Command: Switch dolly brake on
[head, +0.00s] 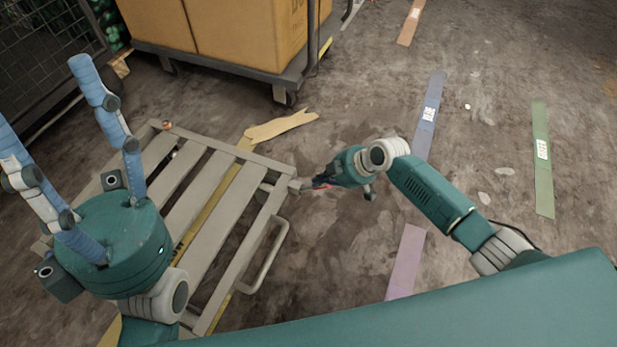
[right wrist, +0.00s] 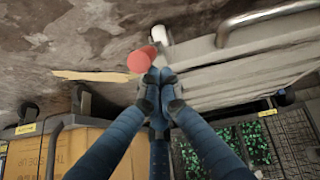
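The dolly (head: 205,181), a pale slatted frame with a bent tube handle (head: 272,258), stands on the floor left of centre. A red rounded part (right wrist: 140,61), which looks like the brake pedal, is at its corner next to a white cylindrical piece (right wrist: 159,35). My right gripper (head: 318,183) is low beside that corner. In the right wrist view its blue fingers (right wrist: 158,75) meet at the tips, right by the red part; whether they touch it I cannot tell. My left gripper (head: 42,98) is open and empty, raised over the dolly's left side and hiding part of it.
A cart with large cardboard boxes (head: 225,32) stands behind the dolly. A wire cage (head: 45,50) is at the far left. A torn cardboard piece (head: 280,128) lies by the dolly. Floor strips, blue (head: 430,113) and green (head: 542,155), mark open floor at right.

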